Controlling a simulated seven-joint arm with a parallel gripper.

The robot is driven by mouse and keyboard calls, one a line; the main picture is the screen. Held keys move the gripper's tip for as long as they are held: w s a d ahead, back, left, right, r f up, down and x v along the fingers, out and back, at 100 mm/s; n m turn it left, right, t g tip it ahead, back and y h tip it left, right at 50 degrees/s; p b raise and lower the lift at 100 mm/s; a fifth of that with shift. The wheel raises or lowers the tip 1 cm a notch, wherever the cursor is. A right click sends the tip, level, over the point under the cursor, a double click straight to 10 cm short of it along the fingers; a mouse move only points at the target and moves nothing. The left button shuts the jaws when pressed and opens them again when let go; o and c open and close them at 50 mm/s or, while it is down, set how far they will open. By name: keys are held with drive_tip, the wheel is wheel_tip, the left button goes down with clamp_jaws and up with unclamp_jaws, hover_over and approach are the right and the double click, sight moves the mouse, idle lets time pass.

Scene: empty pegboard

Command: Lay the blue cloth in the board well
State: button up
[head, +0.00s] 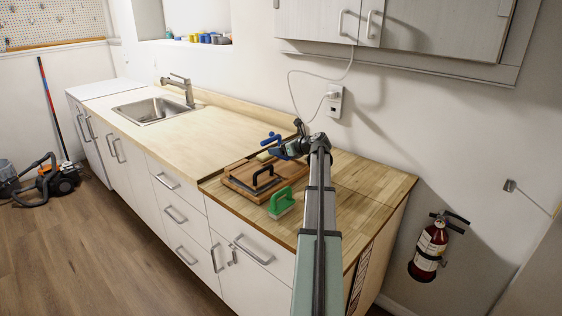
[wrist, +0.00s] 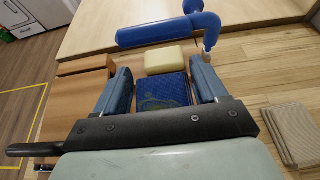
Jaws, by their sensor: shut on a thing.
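My gripper (wrist: 160,70) has its two blue fingers on either side of the blue cloth (wrist: 165,91) in the wrist view. The cloth is a small dark blue piece with a faint yellowish pattern, held between the fingers. In the head view my gripper (head: 275,152) is over the back of the wooden board (head: 235,181), and the cloth cannot be made out there. The board's side also shows at the left of the wrist view (wrist: 75,105). A dark piece with a black handle (head: 263,178) is on the board. I cannot see the well clearly.
A cream sponge (wrist: 172,58) lies just beyond the fingers. A blue tool (wrist: 165,33) with a thick handle is behind it. A folded beige cloth (wrist: 292,132) lies at right. A green-handled brush (head: 281,203) stands before the board. The counter near the sink (head: 150,109) is clear.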

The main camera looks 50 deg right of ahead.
drive_tip(key=shift+f, duration=2.55)
drive_tip(key=shift+f, duration=0.15)
drive_tip(key=o, duration=1)
drive_tip(key=shift+o, duration=0.2)
drive_tip(key=v, duration=1.2)
drive_tip(key=shift+r, duration=0.2)
